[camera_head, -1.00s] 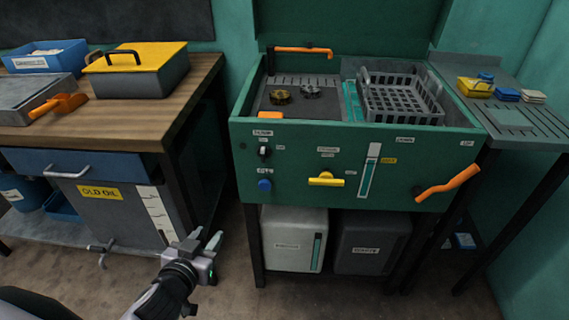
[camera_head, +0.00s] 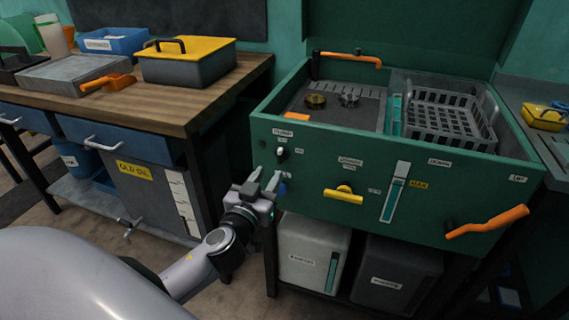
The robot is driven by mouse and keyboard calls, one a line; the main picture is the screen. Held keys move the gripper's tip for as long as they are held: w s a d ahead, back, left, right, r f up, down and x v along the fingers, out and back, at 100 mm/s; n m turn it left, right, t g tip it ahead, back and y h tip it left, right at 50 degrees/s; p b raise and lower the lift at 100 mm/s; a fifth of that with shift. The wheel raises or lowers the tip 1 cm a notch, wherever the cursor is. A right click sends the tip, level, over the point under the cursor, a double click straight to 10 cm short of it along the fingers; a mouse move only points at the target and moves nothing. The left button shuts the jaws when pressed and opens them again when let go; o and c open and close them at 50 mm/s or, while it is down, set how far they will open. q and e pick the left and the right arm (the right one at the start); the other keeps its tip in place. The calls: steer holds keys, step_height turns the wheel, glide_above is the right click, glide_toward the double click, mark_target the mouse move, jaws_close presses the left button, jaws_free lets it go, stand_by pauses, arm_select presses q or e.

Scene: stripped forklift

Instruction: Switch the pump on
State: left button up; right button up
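The green parts washer (camera_head: 330,165) has a front panel with labelled controls. A small black-and-white knob (camera_head: 281,152) sits at the panel's upper left, under a label that is too small to read surely; it may be the pump switch. A blue button (camera_head: 283,188) is below it, partly behind my gripper. My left gripper (camera_head: 265,180) is open and empty, fingers pointing up toward the panel, just below and left of the knob. Whether it touches the panel I cannot tell. My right gripper is out of view.
A yellow handle (camera_head: 343,195) and a level gauge (camera_head: 394,193) are further right on the panel, with an orange lever (camera_head: 487,221) at its right end. A wooden workbench (camera_head: 190,110) stands left. Two containers (camera_head: 312,255) stand below the washer.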

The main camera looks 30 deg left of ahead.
mark_target(279, 158)
arm_select(q)
steer(key=shift+x, duration=3.35)
jaws_close()
